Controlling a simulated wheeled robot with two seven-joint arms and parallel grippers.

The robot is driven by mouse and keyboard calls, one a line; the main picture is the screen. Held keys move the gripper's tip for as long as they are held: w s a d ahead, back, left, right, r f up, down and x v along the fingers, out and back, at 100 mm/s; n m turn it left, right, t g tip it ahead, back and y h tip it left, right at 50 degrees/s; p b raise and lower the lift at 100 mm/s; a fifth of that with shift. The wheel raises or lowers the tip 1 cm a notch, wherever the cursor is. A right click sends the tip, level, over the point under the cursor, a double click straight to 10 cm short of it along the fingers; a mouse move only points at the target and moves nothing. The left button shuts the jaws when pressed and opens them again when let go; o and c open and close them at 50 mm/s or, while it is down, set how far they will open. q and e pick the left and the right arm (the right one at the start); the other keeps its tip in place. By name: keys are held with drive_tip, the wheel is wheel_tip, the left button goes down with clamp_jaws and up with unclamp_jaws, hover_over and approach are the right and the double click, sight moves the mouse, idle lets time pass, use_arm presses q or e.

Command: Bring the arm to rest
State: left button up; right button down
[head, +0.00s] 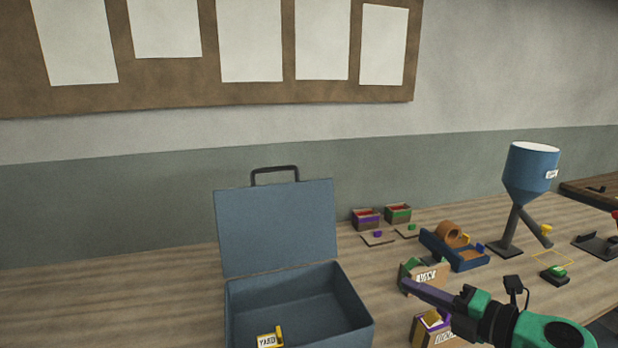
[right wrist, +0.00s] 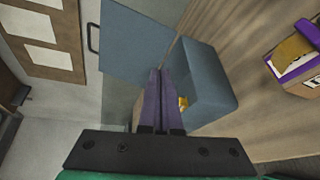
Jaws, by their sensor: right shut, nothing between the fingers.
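My right gripper (head: 408,284) comes in from the lower right in the head view, with a green and black arm and purple fingers. Its fingers are together and empty, above the table to the right of the blue box. In the right wrist view the shut purple fingers (right wrist: 160,100) point towards the blue box (right wrist: 205,90). In the head view the blue box (head: 350,305) stands open, its lid upright at the back. A yellow labelled piece (head: 268,340) lies inside it. My left gripper is not in view.
Right of the box are a labelled carton (head: 428,275), a purple-trimmed carton (head: 432,325), a blue tray (head: 468,262) and a blue hopper (head: 530,175) on a stand. Two small boxes (head: 366,220) (head: 398,213) stand by the wall. The table left of the box is clear.

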drive_tip(key=d+f+m+t+h, duration=0.5)
drive_tip(key=d+m+h, duration=0.4)
drive_tip(key=m, duration=0.5)
drive_tip(key=s+d+f+m+g+h, duration=0.1)
drive_tip(key=s+f+m+g+h, duration=0.15)
drive_tip(key=f+m, duration=0.2)
drive_tip(key=s+d+f+m+g+h, duration=0.1)
drive_tip(key=s+f+m+g, duration=0.3)
drive_tip(key=f, duration=0.2)
drive_tip(key=s+a+f+m+g+y, duration=0.35)
drive_tip(key=s+a+f+g, duration=0.5)
drive_tip(key=s, duration=0.45)
wheel_tip(320, 180, down, 24)
drive_tip(key=s, duration=0.2)
drive_tip(key=s+d+f+g, duration=0.1)
drive_tip(key=s+d+f, duration=0.2)
drive_tip(key=s+f, duration=1.2)
drive_tip(key=shift+s+d+h, duration=0.15)
drive_tip(key=shift+s+h, duration=0.25)
drive_tip(key=shift+s, duration=0.6)
